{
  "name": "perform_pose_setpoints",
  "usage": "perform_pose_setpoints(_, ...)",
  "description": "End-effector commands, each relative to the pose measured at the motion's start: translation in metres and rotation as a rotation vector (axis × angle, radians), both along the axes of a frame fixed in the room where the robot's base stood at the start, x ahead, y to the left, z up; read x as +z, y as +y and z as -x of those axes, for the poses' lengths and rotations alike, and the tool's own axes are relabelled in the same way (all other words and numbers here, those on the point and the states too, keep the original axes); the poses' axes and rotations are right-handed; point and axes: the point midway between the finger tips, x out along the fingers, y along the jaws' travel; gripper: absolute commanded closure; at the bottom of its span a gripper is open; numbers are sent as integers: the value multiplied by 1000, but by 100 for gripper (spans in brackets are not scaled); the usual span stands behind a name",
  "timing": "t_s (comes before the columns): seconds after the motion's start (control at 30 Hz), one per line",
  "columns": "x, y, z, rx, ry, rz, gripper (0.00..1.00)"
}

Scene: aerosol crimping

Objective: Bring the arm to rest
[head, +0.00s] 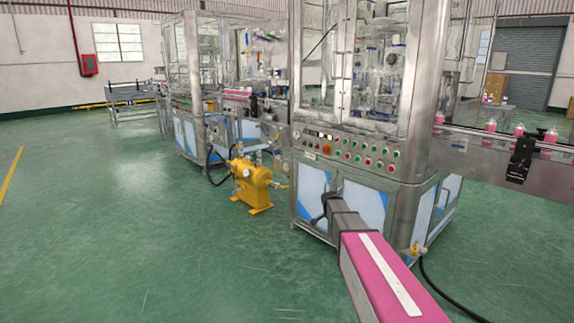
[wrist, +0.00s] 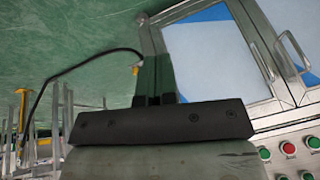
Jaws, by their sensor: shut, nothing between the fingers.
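My arm reaches forward from the lower right of the head view, its pink and grey links pointing at the crimping machine (head: 350,160). At its far end my dark gripper (head: 326,207) shows small in front of the machine's lower cabinet doors. In the wrist view my gripper (wrist: 155,62) shows its black mounting bar and dark fingers close together, shut and empty. Behind the fingers are the machine's steel edge and a blue-and-white door panel (wrist: 210,62). I cannot tell the exact gap between the fingertips and the machine.
A control panel (head: 350,150) with coloured buttons is above the doors. A yellow pump unit (head: 252,184) stands on the floor left of the machine. A black hose (head: 445,290) lies at lower right. A conveyor (head: 470,140) carries pink cans. Open green floor (head: 120,240) is at left.

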Motion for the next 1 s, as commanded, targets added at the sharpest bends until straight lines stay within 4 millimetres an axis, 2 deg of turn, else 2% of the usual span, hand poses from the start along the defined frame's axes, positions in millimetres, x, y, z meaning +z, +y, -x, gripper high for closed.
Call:
perform_pose_setpoints(0.03,-4,3,46,79,51,7,100)
perform_pose_setpoints(0.3,-22,22,212,581,284,6,100)
perform_pose_setpoints(0.4,-23,28,263,754,342,-10,100)
perform_pose_setpoints(0.5,-23,34,302,893,379,-25,100)
perform_pose_setpoints(0.6,-22,37,325,985,400,-37,100)
perform_pose_setpoints(0.7,-22,39,335,1035,409,-41,100)
perform_pose_setpoints(1.0,-23,39,335,1046,411,-43,100)
